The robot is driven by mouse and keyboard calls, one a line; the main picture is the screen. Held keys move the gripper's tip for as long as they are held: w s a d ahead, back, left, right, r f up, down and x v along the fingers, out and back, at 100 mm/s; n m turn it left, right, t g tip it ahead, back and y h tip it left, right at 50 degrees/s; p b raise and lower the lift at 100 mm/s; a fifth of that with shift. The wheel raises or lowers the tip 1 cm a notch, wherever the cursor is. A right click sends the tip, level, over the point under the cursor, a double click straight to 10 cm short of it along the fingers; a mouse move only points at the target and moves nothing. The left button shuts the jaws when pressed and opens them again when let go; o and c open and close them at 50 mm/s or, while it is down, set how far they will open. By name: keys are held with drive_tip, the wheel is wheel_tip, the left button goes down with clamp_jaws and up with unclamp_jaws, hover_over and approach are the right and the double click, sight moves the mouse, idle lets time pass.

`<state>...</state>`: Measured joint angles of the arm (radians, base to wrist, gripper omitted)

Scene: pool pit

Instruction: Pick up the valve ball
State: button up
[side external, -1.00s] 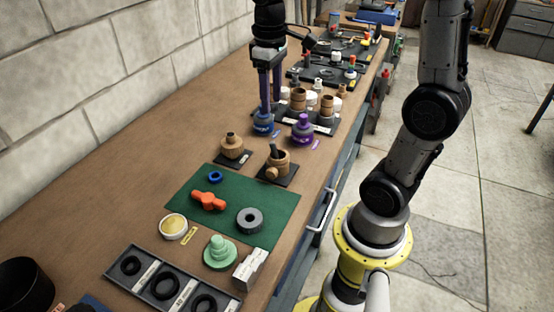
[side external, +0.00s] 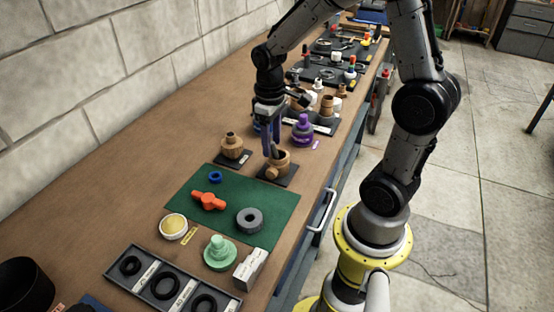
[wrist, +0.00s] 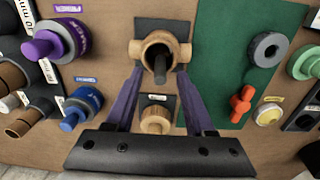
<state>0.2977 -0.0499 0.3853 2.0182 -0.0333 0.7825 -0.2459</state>
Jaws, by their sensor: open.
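A grey round piece with a dark hole (side external: 249,220) lies on the green mat; it looks like the valve ball, though I cannot be sure. It also shows in the wrist view (wrist: 268,49). Beside it on the mat are an orange handle (side external: 208,201) and a blue ring (side external: 215,177). A tan valve body (side external: 281,163) with a dark stem in its opening stands on a dark plate behind the mat. My gripper (side external: 270,148) is open and points down at this body. In the wrist view its purple fingers (wrist: 160,72) appear either side of the stem (wrist: 159,66); contact is unclear.
A second tan fitting (side external: 231,147) stands left of the valve body. Purple (side external: 302,130) and blue stepped parts stand behind. A green stepped part (side external: 219,252), a yellow-topped disc (side external: 173,226) and a tray of black rings (side external: 122,283) are near the front. Bare bench lies to the left.

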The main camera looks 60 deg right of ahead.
drive_tip(key=shift+f, duration=0.55)
clamp_jaws()
idle(1.0)
